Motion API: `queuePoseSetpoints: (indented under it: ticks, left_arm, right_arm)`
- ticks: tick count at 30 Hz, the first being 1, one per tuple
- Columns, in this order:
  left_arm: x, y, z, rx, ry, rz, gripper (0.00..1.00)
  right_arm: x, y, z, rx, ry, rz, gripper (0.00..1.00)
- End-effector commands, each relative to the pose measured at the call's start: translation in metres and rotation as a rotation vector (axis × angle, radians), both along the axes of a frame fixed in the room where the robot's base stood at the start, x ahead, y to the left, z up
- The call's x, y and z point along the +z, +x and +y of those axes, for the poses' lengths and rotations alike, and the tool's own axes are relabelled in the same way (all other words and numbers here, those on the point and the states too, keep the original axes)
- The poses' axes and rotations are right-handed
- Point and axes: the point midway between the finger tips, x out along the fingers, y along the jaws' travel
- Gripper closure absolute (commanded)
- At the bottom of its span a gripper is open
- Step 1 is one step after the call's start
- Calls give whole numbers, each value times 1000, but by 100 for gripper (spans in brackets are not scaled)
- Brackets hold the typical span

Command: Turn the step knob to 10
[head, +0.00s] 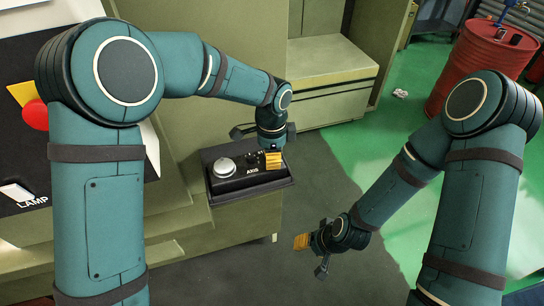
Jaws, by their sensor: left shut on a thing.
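A small black control box (247,190) marked "AXIS" sits on a dark tray at the edge of the green-beige machine. It carries a silver round knob (224,167) on its left and has another spot at its right, under my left gripper. My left gripper (273,160) points down there, its yellow-orange fingers shut on the step knob, which they and the gripper body hide. The knob's scale and setting cannot be read. My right gripper (301,242) hangs low over the floor, right of the box, its yellow fingers pointing left and away from everything; their gap is not clear.
A panel with a red button (35,115), a yellow plate and a "LAMP" switch (16,193) stands at the left. A red drum (482,65) stands at the back right. A beige machine step (330,65) lies behind my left gripper. The green and grey floor around my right gripper is clear.

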Motion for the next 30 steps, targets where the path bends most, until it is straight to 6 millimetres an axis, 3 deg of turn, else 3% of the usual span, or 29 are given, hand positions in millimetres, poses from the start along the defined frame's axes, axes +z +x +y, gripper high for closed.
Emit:
queuePoseSetpoints:
  ticks: [5,6,9,20,25,30]
  left_arm:
    - [0,0,1,1,1,0,100]
    - [0,0,1,1,1,0,79]
    - [0,0,1,1,1,0,48]
    - [3,0,0,1,0,-1,48]
    - [24,2,0,1,-3,-4,48]
    - [60,3,0,1,-3,-4,48]
  right_arm:
    - [0,0,0,0,0,0,53]
    - [0,0,0,0,0,0,53]
    - [0,0,0,0,0,0,53]
    - [0,0,0,0,0,0,53]
    - [0,0,0,0,0,0,53]
    - [0,0,0,0,0,0,53]
